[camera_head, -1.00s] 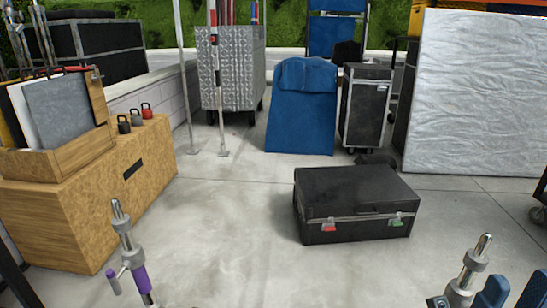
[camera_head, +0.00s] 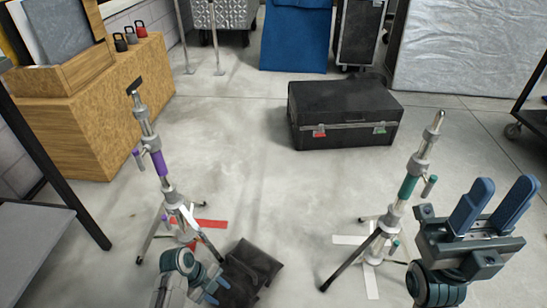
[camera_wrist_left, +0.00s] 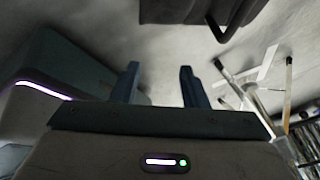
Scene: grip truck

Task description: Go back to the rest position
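My right gripper (camera_head: 495,205) is raised at the right of the head view. Its two blue fingers point up, apart, with nothing between them. My left gripper (camera_head: 207,291) is low at the bottom of the head view, beside a dark bag, and partly cut off there. In the left wrist view its two fingers (camera_wrist_left: 158,82) stand apart with nothing between them. A light stand with a purple band (camera_head: 158,162) is upright just above my left gripper. A stand with a green band (camera_head: 408,186) is upright left of my right gripper.
The dark bag (camera_head: 252,268) lies on the floor near the purple-banded stand. Red tape (camera_head: 210,224) and white tape (camera_head: 371,280) mark the floor. A black case (camera_head: 343,112) lies farther back. A shelf (camera_head: 30,240) stands at left. The middle floor is clear.

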